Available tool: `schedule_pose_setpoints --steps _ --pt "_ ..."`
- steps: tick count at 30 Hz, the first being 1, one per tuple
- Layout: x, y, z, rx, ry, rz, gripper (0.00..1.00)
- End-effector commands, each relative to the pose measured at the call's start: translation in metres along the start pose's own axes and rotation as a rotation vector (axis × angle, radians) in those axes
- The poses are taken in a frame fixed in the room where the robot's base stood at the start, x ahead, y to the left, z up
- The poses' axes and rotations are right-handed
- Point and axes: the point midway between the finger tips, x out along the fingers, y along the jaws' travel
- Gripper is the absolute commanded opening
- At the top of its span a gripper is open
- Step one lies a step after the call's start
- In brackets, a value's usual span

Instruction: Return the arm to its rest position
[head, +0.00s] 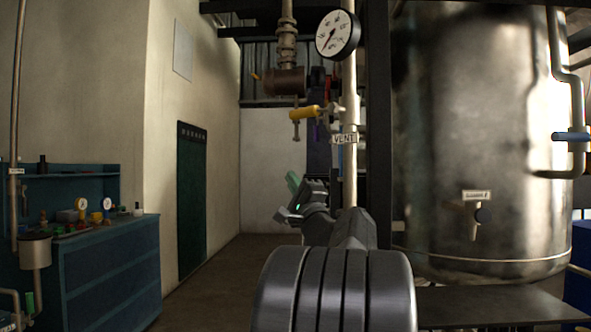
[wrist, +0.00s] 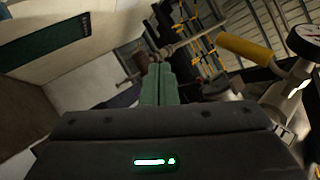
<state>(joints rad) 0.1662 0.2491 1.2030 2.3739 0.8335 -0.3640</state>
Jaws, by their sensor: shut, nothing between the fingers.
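My gripper (head: 293,182) shows in the head view at the end of my grey arm, left of the vertical vent pipe (head: 349,185). Its green fingers point up and to the left. In the wrist view, the fingers (wrist: 159,84) lie side by side, shut with nothing between them. A yellow valve handle (head: 305,112) on the vent pipe is above my gripper and apart from it. It also shows in the wrist view (wrist: 247,52), to the right of the fingers. My near arm link hides part of the floor and pipe base.
A white-faced gauge (head: 338,34) is above the valve, and a "VENT" label (head: 344,138) below it. A large metal tank (head: 480,140) stands at right. A blue workbench (head: 105,270) with tools stands at left. Clear floor (head: 225,270) leads past a green door (head: 192,200).

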Motion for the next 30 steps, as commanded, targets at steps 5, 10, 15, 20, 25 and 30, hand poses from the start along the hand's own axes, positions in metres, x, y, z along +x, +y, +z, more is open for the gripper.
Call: schedule_pose_setpoints --steps 5,10,15,20,25,30 --pt "-0.004 0.004 0.001 0.000 0.001 0.000 0.00" --pt "-0.004 0.004 0.001 0.000 0.000 0.000 0.00" --pt "-0.002 0.002 0.001 0.000 0.000 0.000 0.00" --pt "0.009 -0.012 0.000 -0.002 -0.001 -0.001 0.00" --pt "0.030 -0.037 -0.002 -0.004 -0.002 -0.003 0.00" --pt "0.053 -0.064 -0.005 -0.003 -0.001 -0.002 0.00"
